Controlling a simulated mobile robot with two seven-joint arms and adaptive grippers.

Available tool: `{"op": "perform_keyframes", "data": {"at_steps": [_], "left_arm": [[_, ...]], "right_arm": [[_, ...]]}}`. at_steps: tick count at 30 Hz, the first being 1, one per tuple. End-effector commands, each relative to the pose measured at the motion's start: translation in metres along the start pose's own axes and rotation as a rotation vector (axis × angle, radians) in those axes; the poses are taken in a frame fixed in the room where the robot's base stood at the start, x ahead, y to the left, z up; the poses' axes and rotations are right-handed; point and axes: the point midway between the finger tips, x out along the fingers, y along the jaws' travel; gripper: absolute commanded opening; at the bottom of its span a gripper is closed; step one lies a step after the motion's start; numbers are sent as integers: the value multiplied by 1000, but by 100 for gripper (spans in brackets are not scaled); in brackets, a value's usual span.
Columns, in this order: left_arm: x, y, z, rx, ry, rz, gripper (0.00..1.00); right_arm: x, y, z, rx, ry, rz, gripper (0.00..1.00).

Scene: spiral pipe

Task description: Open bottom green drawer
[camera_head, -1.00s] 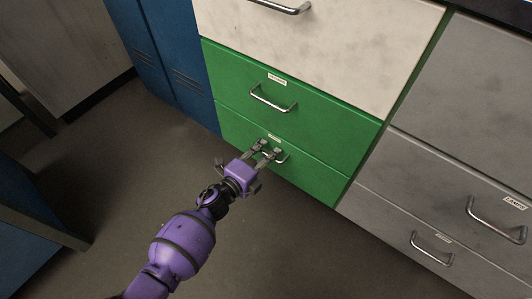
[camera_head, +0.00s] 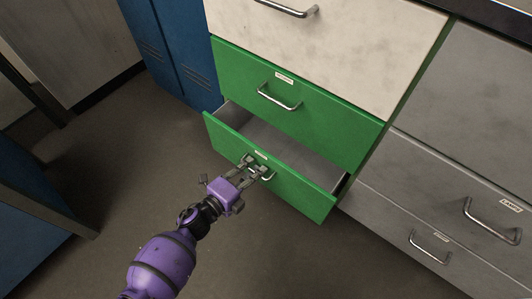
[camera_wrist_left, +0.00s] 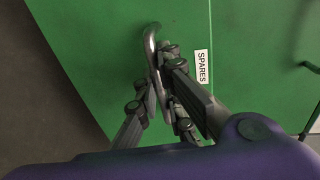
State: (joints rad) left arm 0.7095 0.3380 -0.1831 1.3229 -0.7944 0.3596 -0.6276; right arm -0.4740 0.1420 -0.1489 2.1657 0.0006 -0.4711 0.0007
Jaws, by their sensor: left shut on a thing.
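The bottom green drawer (camera_head: 295,192) stands partly open in the head view, with its grey inside showing behind the front. My left gripper (camera_head: 258,168) is at the middle of its front, shut on the drawer's metal handle (camera_head: 267,176). In the left wrist view the handle (camera_wrist_left: 151,48) runs between the fingers of my left gripper (camera_wrist_left: 160,88), beside a white label reading SPARES (camera_wrist_left: 202,68). The fingers hide part of the handle. My right gripper is not in view.
A shut green drawer (camera_head: 310,115) with its own handle is directly above. Blue lockers (camera_head: 180,50) stand to the left and grey drawers (camera_head: 450,190) to the right. The floor (camera_head: 120,150) in front of the open drawer is clear apart from my arm.

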Motion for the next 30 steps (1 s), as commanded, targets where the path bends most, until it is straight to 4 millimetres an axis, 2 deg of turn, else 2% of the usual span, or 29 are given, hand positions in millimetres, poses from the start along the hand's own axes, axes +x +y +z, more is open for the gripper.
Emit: {"op": "perform_keyframes", "data": {"at_steps": [1, 3, 12, 18, 24, 30], "left_arm": [[-21, 4, 1, 0, -4, 6, 0], [-46, 8, 1, 0, -4, 6, 0], [-151, 30, 1, -1, -3, 6, 0], [-214, 43, 1, 1, -3, 5, 0], [-261, 52, 1, 2, -2, 2, 0], [-288, 57, 1, 2, -2, 1, 0]], "right_arm": [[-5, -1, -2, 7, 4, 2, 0], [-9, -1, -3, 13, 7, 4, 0], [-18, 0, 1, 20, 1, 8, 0], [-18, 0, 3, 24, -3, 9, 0], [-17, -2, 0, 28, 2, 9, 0], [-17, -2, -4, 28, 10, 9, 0]]}}
